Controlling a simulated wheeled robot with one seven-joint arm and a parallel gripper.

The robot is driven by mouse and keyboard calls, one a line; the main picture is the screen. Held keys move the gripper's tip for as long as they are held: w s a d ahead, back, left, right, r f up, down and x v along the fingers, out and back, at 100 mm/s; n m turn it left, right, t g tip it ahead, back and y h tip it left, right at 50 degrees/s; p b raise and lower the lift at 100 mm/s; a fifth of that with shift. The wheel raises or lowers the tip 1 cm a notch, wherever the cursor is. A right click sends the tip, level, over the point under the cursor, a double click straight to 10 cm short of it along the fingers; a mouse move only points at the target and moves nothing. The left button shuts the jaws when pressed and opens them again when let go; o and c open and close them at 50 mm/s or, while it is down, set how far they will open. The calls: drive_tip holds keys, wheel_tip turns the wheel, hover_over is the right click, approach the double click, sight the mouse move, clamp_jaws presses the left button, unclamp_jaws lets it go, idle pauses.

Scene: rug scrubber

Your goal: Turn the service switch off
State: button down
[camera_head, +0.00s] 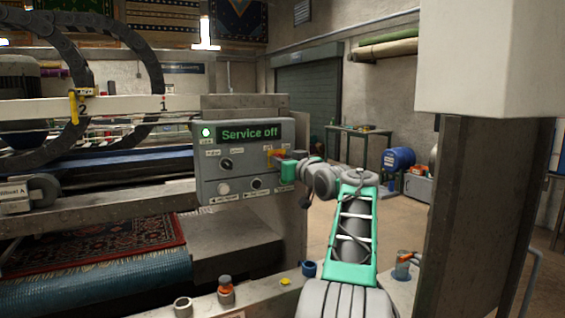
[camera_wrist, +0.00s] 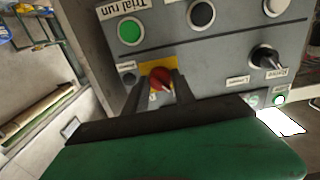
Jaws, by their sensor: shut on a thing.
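The service switch, a red knob on a yellow plate (camera_wrist: 158,67), shows in the wrist view on the grey control panel (camera_head: 250,180). My gripper (camera_wrist: 158,88) has a dark finger on each side of the red knob (camera_wrist: 160,79) and is shut on it. In the head view my gripper (camera_head: 277,161) reaches the panel's right side and hides most of the switch. The panel's display (camera_head: 249,133) reads "Service off" in green, with a green lamp (camera_head: 207,132) lit beside it.
The panel also has a black selector knob (camera_wrist: 264,58) and a green button (camera_wrist: 130,31). The rug machine with a patterned rug (camera_head: 110,236) stands at the left. A grey post (camera_head: 478,210) stands close at the right. An orange-capped bottle (camera_head: 226,290) stands on the front ledge.

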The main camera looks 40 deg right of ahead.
drive_tip(key=c, duration=1)
unclamp_jaws()
drive_tip(key=shift+c, duration=0.2)
drive_tip(key=shift+s, duration=0.1)
drive_tip(key=b+v, duration=0.1)
drive_tip(key=v, duration=0.6)
drive_tip(key=shift+s, duration=0.3)
drive_tip(key=shift+a, duration=0.1)
